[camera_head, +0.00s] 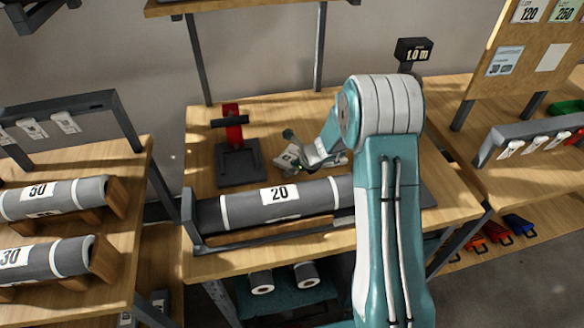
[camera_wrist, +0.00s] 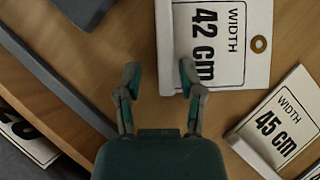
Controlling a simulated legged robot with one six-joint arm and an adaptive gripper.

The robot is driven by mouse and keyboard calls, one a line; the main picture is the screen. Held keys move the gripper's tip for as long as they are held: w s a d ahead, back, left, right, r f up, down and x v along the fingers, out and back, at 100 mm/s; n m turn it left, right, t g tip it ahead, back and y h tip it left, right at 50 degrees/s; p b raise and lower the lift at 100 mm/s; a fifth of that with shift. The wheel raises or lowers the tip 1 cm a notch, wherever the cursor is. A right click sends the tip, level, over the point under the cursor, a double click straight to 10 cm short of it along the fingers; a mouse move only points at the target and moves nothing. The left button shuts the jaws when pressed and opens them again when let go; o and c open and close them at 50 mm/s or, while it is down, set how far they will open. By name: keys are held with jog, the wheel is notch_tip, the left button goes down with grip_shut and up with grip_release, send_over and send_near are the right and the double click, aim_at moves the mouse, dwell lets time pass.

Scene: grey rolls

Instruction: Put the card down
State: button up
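A white card reading "WIDTH 42 cm" (camera_wrist: 207,45) shows at the top of the wrist view, over the wooden table top. It has a brown-ringed hole at its right side. My gripper (camera_wrist: 159,72) is open, its two fingers spread apart. The right finger overlaps the card's lower left part; the left finger is beside the card, over bare wood. The card's left edge lies between the fingers, and neither pinches it. I cannot tell whether the right finger touches it. In the head view a small pale card (camera_head: 287,158) shows by my arm's end.
A second card, "WIDTH 45 cm" (camera_wrist: 278,122), stands or lies to the right. A grey roll marked 20 (camera_head: 275,200) lies along the table's front. A red and black stand (camera_head: 236,150) is at the table's left. A 1.0 m sign (camera_head: 413,50) stands behind.

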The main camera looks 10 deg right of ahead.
jog(key=v, duration=1.2)
jog(key=s+a+r+n, duration=0.3)
jog(key=s+r+n, duration=0.25)
jog(key=r, duration=0.25)
jog(key=s+r+n+h, duration=0.2)
jog(key=s+r+n, duration=0.3)
jog(key=s+n, duration=0.5)
jog(key=s+a+r+n+h, duration=0.1)
jog(key=s+r+n+h, duration=0.2)
jog(key=s+n, duration=0.8)
jog(key=s+r, duration=0.2)
jog(key=s, duration=0.1)
jog(key=shift+a+r, duration=0.2)
jog(key=shift+a, duration=0.15)
